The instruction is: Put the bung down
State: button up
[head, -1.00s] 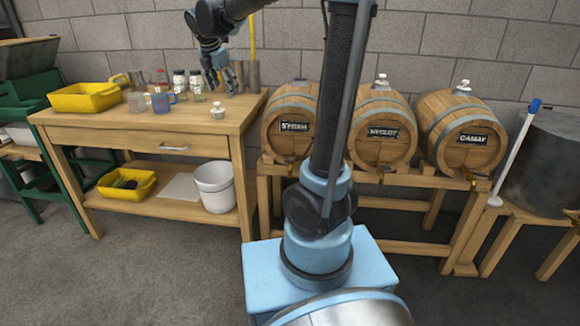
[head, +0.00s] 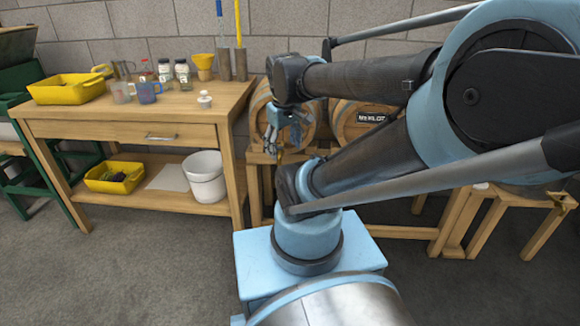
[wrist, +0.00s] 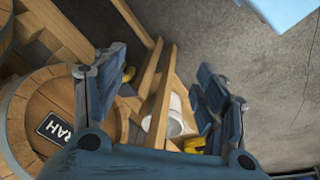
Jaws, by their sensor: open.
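The bung (head: 205,99), small and white, stands on the right part of the workbench top (head: 190,110), near its right end. It stands apart from everything around it. My gripper (head: 275,146) is open and empty, in front of the leftmost barrel (head: 259,98), to the right of the bench and lower than its top. In the wrist view my gripper (wrist: 158,92) has its two fingers wide apart with nothing between them. The bung does not show clearly in the wrist view.
The bench also holds a yellow tub (head: 68,88), a blue mug (head: 146,93), bottles and a yellow funnel (head: 203,66). A white bucket (head: 205,180) stands on its lower shelf. The Merlot barrel (head: 365,118) is partly behind my arm.

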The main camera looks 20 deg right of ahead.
jog(key=s+d+f+m, duration=0.1)
jog(key=s+f+m, duration=0.3)
jog(key=f, duration=0.1)
jog(key=shift+s, duration=0.4)
jog(key=shift+w+f, duration=0.2)
jog(key=shift+w, duration=0.3)
